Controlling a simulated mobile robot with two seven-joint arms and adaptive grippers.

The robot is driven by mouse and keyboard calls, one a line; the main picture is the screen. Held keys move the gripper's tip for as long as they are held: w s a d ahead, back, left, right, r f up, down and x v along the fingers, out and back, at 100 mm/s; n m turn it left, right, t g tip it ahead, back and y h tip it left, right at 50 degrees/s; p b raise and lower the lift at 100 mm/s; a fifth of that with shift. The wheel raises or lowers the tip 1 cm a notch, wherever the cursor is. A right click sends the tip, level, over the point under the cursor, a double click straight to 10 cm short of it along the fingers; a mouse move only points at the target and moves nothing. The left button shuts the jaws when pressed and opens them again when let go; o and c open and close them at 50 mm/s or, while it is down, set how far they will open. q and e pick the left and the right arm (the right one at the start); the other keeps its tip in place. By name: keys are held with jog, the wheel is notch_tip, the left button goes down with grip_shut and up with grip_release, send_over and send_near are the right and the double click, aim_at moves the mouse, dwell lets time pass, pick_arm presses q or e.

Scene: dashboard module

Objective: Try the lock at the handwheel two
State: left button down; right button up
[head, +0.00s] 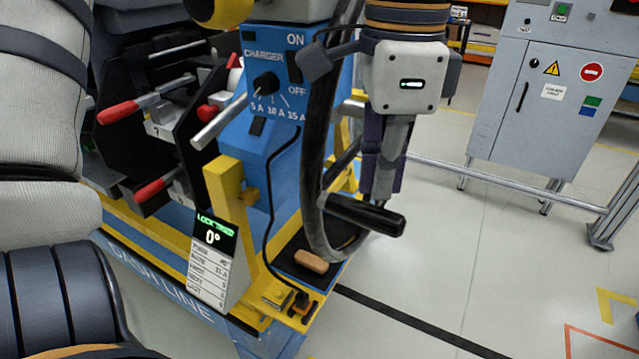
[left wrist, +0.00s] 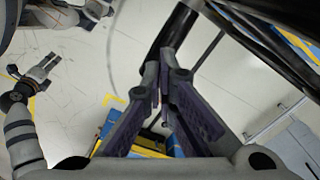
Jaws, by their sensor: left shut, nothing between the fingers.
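The handwheel (head: 313,130) is a dark ring seen nearly edge-on at the blue charger stand. Its black crank handle (head: 362,214) points right and slightly down. My left gripper (head: 382,198) hangs fingers-down just right of the rim, close above the handle; contact cannot be told. Its fingers are shut and empty, and also show in the left wrist view (left wrist: 163,85). There, a dark bar, probably the handle (left wrist: 172,32), lies beyond the fingertips. A display (head: 212,232) reads 0° under a green line that seems to say LOCK TRIED. My right gripper (left wrist: 40,70) is small in the left wrist view.
Red-handled clamps (head: 150,187) stand left of the charger stand (head: 265,150). A brown block (head: 311,261) lies on a black mat under the wheel. A grey rail (head: 500,180) and a grey cabinet (head: 550,100) are at the right. The floor between is clear.

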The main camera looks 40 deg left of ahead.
pick_arm(q)
jog(key=shift+r, duration=0.7)
jog(key=shift+s+r, duration=0.1)
jog(key=shift+r, duration=2.05)
